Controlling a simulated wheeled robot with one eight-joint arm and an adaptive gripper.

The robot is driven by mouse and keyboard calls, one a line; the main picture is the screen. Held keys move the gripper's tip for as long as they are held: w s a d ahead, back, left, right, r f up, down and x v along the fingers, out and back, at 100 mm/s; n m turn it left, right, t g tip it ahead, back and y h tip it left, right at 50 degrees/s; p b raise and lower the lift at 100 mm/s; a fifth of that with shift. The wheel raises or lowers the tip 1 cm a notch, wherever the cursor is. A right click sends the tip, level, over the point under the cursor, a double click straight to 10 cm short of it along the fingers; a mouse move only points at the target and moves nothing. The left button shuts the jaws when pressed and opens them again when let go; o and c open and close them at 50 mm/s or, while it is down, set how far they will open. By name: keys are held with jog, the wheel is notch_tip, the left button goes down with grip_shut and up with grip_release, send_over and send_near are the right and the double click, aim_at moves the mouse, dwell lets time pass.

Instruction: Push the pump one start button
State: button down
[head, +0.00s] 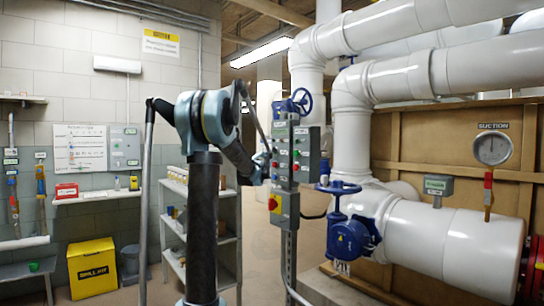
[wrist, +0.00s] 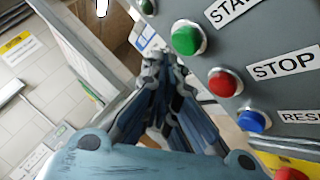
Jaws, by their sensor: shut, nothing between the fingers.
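The control panel (head: 292,150) is a grey box on a post in the middle of the head view, with small coloured buttons. In the wrist view, the panel face (wrist: 245,60) fills the upper right, tilted. It shows a green button (wrist: 186,38) beside a partly cut-off label starting "STA", a red button (wrist: 223,82) labelled "STOP" and a blue button (wrist: 252,122) with a cut-off "RES" label. No pump number is readable. My gripper (wrist: 165,68) is shut and empty, its tips appearing left of the red button and below the green one. In the head view my gripper (head: 261,166) is at the panel's left side; contact cannot be told.
Large white pipes (head: 430,75) and a blue valve wheel (head: 338,187) stand right of the panel. A red and yellow switch (head: 275,204) sits low on the panel post. A shelf rack (head: 175,225) and a yellow box (head: 92,268) stand to the left.

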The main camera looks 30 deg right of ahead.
jog(key=shift+d, duration=0.1)
jog(key=shift+s+d, duration=0.1)
jog(key=shift+d, duration=0.35)
jog(key=shift+d+r, duration=0.1)
jog(key=shift+d, duration=0.35)
dwell(0.7)
jog(key=shift+a, duration=0.9)
jog(key=shift+s+a, duration=0.2)
jog(key=shift+a, duration=2.3)
jog(key=shift+a, duration=0.1)
